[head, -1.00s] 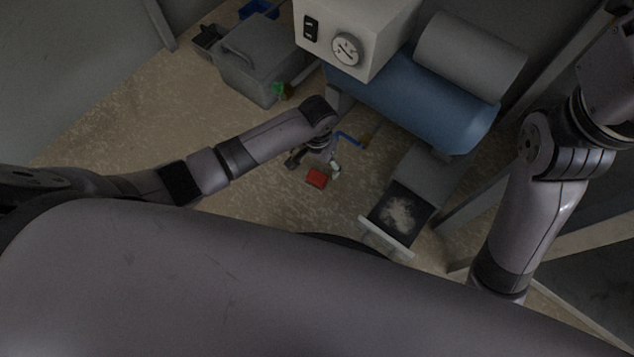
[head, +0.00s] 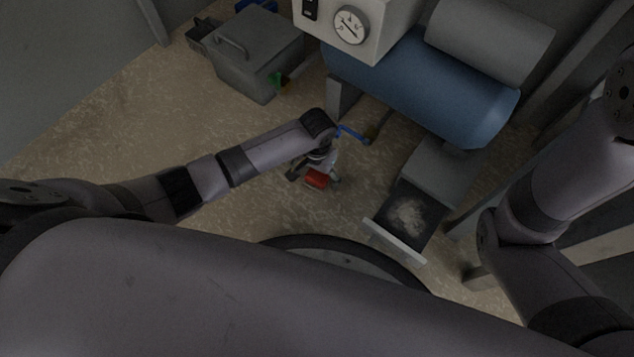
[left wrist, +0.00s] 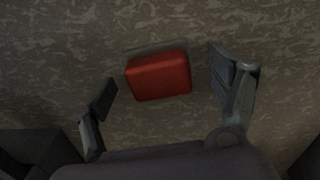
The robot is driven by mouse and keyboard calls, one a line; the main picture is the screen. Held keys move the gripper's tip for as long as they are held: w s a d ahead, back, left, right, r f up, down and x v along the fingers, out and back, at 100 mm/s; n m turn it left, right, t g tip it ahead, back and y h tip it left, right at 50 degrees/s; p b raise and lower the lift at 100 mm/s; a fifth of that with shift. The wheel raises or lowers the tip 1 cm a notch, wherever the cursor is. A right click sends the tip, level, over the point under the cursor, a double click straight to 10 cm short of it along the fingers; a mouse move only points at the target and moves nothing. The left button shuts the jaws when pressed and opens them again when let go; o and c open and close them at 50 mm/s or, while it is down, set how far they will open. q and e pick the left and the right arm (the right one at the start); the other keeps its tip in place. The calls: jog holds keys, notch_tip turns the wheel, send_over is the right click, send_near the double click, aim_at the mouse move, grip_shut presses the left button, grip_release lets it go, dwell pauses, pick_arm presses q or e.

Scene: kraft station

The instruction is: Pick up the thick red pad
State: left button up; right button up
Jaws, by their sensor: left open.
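The thick red pad (head: 316,179) lies on the speckled floor, below the blue cylinder. It also shows in the left wrist view (left wrist: 158,76) as a red block with rounded corners. My left gripper (head: 314,176) is low over the pad, its fingers on either side of it. In the left wrist view the left gripper (left wrist: 172,86) is open, with the pad between its fingertips and a gap on each side. No finger is seen touching the pad. My right gripper is out of view; only the right arm shows.
A blue cylinder (head: 420,88) with a white dial box (head: 375,25) stands behind. A tray of pale powder (head: 408,216) is to the right of the pad. A grey lidded bin (head: 258,62) is at the back left. The floor left of the pad is clear.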

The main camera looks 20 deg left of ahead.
pick_arm(q)
jog(key=shift+f, duration=0.5)
jog(key=shift+c, duration=0.2)
jog(key=c, duration=1.2)
